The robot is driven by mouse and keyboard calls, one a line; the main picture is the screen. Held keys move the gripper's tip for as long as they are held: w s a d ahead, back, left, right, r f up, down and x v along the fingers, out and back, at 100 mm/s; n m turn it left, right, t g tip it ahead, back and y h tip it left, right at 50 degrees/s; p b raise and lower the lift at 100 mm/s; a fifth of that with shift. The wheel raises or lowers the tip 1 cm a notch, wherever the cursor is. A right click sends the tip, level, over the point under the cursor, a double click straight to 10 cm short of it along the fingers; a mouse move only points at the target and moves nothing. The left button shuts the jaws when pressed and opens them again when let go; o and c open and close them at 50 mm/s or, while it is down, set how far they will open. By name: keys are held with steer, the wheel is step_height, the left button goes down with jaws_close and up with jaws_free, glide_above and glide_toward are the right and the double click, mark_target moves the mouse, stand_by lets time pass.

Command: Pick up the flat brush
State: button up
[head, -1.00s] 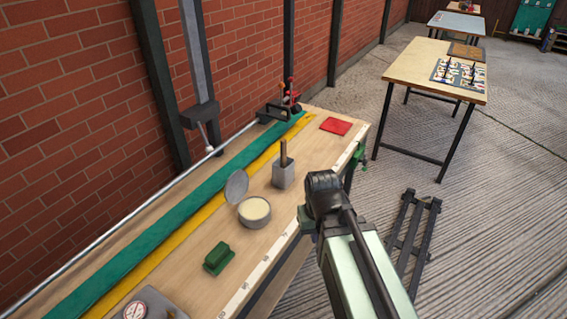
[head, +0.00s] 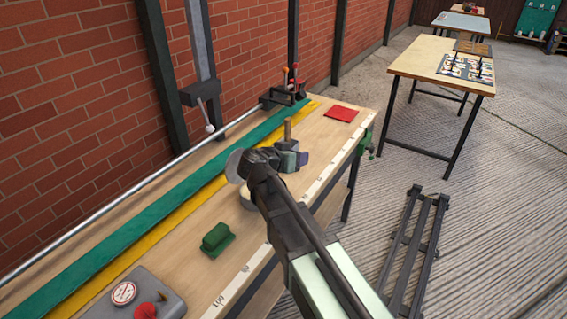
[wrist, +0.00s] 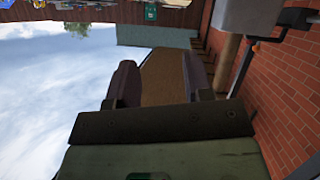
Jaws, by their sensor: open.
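A wooden handle (head: 288,130), which looks like the flat brush's, stands upright behind my gripper, where a grey block holds it. Its lower part and most of the block are hidden by my gripper in the head view. My gripper (head: 291,155) is open over the bench, close to the handle. In the wrist view the two fingers of my gripper (wrist: 162,85) stand apart, with no clearly held thing between them. A tan rod shows to the right of the fingers there; I cannot tell whether it is the brush handle.
A round tin (head: 247,197) with a raised lid is partly behind my arm. A green block (head: 218,239), a red square (head: 341,114) and a grey box with a gauge (head: 160,298) are on the bench (head: 180,245). A brick wall (head: 70,130) stands at left.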

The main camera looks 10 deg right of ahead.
mark_target(286, 126)
steer(key=w+a+r+t+h+b, duration=0.1)
steer(key=w+a+r+t, duration=0.2)
steer(key=w+a+t, duration=0.4)
steer(key=w+d+g, duration=0.1)
steer(key=w+d, duration=0.2)
steer(key=w+d+m+g, duration=0.1)
steer(key=w+d, duration=0.2)
steer(key=d, duration=0.1)
steer(key=shift+w+d+r, duration=0.1)
steer(key=shift+d, duration=0.05)
jaws_close()
